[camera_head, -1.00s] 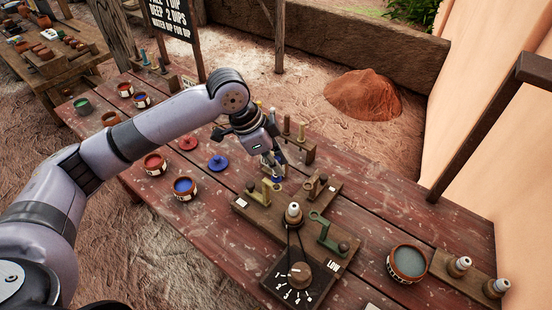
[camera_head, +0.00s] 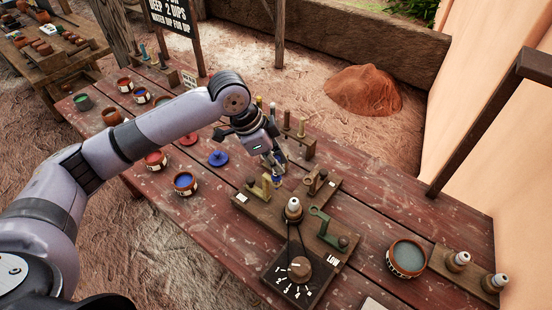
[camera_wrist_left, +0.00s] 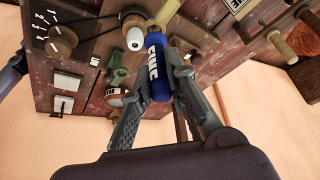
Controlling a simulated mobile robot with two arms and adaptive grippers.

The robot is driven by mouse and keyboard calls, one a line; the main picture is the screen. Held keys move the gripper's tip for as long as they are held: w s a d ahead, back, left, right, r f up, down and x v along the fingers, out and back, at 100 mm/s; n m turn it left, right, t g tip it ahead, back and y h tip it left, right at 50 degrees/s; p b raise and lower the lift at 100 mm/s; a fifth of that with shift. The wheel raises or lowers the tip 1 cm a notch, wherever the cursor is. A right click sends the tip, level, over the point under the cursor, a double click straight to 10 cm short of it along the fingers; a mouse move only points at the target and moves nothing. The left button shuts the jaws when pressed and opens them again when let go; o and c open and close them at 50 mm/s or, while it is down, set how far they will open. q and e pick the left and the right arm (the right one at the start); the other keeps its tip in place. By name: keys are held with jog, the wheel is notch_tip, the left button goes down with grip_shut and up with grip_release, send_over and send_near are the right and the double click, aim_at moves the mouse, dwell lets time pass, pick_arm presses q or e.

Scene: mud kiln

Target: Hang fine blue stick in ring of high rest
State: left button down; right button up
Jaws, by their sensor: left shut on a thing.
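The fine blue stick (camera_wrist_left: 158,72), with white lettering on its blue part and a wooden upper part, is between the fingers of my left gripper (camera_wrist_left: 156,98), which is shut on it. In the head view my left gripper (camera_head: 274,161) is over the rest board (camera_head: 258,216), with the stick's blue part (camera_head: 278,181) just below it. A yellowish rest (camera_head: 262,187), a brown rest (camera_head: 314,181) and a green ring rest (camera_head: 320,224) stand on the board. The green one is nearest the LOW label. I cannot read a high label. My right gripper is out of view.
A blue pot (camera_head: 185,184), a blue lid (camera_head: 218,158) and a grey-blue bowl (camera_head: 406,258) are on the table. Wooden pegs (camera_head: 300,129) stand behind the gripper.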

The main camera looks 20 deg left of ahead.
pick_arm(q)
jog(key=shift+f, duration=0.1)
dwell(0.3)
jog(key=shift+f+p, duration=0.3)
jog(key=shift+p, duration=0.05)
jog(key=shift+f+p, duration=0.3)
jog(key=shift+f, duration=0.1)
dwell(0.3)
jog(key=c, duration=1.5)
grip_release()
jog(key=shift+o, duration=0.2)
jog(key=o, duration=0.5)
jog(key=shift+c, duration=0.2)
